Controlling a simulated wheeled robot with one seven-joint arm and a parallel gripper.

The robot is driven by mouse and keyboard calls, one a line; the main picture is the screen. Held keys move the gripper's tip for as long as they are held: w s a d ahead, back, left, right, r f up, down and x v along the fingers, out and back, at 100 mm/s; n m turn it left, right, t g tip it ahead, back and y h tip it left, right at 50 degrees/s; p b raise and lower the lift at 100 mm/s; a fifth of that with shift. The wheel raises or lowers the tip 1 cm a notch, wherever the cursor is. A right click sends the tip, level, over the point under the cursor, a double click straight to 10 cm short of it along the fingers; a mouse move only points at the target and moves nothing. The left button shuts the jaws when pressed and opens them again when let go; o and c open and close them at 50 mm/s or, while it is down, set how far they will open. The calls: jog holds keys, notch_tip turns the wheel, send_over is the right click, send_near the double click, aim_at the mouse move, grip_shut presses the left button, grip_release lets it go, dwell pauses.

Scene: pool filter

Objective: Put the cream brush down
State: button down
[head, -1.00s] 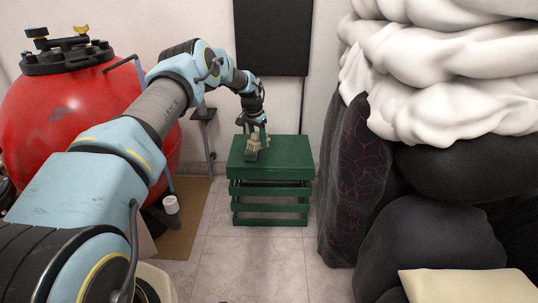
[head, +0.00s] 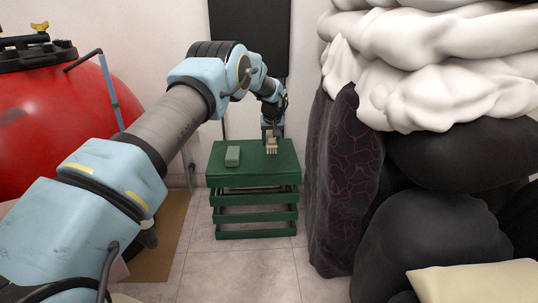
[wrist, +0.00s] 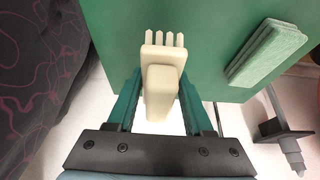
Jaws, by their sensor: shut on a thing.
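The cream brush (head: 271,148) is at my gripper, over the right part of the green crate's top. In the wrist view the cream brush (wrist: 160,85) lies between the two dark green fingers, its short bristles pointing away from the palm and over the green surface. My gripper (head: 270,138) is shut on the brush and reaches down from above; it also shows in the wrist view (wrist: 161,92). The green crate (head: 224,175) has a flat top and slatted sides. I cannot tell whether the brush touches the top.
A light green sponge-like block (head: 233,156) lies on the crate's left part, apart from the brush. A dark patterned bag (head: 345,180) and piled sacks stand close on the right. A red tank (head: 60,130) stands at the left. The floor before the crate is clear.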

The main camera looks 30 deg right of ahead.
aim_at(272, 137)
notch_tip(272, 137, down, 5)
jog(key=shift+r+b, duration=0.1)
jog(key=shift+b, duration=0.55)
jog(key=shift+c, duration=1.4)
grip_release()
jog(key=p+v, duration=0.3)
jog(key=v, duration=0.9)
jog(key=s+a+r+n+g+y, duration=0.1)
jog(key=a+r, duration=0.3)
jog(key=a, duration=1.1)
jog(key=s+a+r+n, duration=0.1)
jog(key=a+r, duration=0.3)
jog(key=a, duration=1.2)
jog(key=s+a+n+g, duration=0.1)
jog(key=s+a, duration=1.9)
jog(key=s, duration=0.1)
jog(key=shift+r+n+g+y, duration=0.2)
jog(key=shift+n+g+y, duration=0.2)
